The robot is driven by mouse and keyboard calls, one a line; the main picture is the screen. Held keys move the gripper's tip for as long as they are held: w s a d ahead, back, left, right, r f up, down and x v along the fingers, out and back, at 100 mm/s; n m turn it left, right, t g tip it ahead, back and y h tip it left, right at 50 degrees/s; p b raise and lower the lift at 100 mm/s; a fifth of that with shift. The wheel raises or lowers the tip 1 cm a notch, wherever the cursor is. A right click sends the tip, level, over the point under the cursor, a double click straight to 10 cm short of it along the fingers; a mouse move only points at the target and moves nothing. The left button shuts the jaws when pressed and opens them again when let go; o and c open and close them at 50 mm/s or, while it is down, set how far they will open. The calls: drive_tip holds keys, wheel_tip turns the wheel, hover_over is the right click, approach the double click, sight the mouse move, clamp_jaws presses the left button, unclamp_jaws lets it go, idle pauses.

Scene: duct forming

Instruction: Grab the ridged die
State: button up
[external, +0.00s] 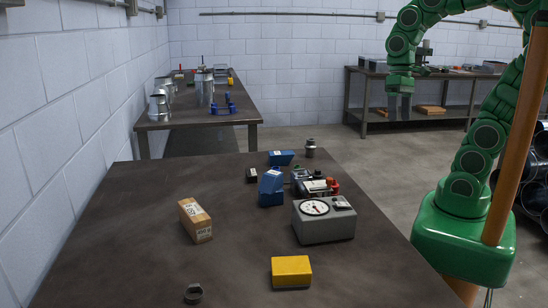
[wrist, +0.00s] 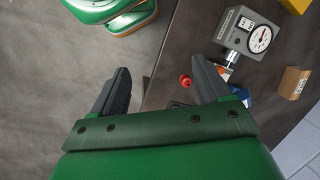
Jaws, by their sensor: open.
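A small dark grey stepped cylinder (external: 310,148) stands upright at the far edge of the near table in the external view. It may be the ridged die, but its ridges are too small to make out. A short dark hollow ring (external: 193,293) lies at the table's front left; I cannot tell whether it is ridged. My gripper (external: 399,104) hangs fingers down, beyond and to the right of the table, clear of both. I cannot make out either piece there.
The near table (external: 130,230) holds a grey dial gauge block (external: 325,225), a yellow block (external: 291,272), a cardboard box (external: 195,220), blue boxes (external: 271,187) and a red-and-black device (external: 318,187). Another table (external: 190,122) stands behind left.

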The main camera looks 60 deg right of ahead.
drive_tip(key=w+d+r+m+t+y, duration=0.2)
drive_tip(key=w+m+t+y, duration=0.3)
drive_tip(key=w+m, duration=1.1)
drive_tip(key=w+d+f+m+t+y, duration=0.2)
drive_tip(key=w+d+m+t, duration=0.6)
drive_tip(key=w+d, duration=1.25)
drive_tip(key=g, duration=0.1)
approach(306, 156)
drive_tip(key=shift+w+a+r+m, duration=0.2)
drive_tip(key=shift+w+r, duration=0.2)
drive_tip(key=shift+r, duration=0.1)
drive_tip(key=shift+w+a+r+m, duration=0.2)
drive_tip(key=shift+w+r, duration=0.2)
drive_tip(key=shift+r, duration=0.15)
drive_tip(key=shift+w+a+f, duration=0.15)
drive_tip(key=shift+f, duration=0.1)
drive_tip(key=shift+x, duration=3.7)
drive_tip(key=shift+w, duration=0.1)
clamp_jaws()
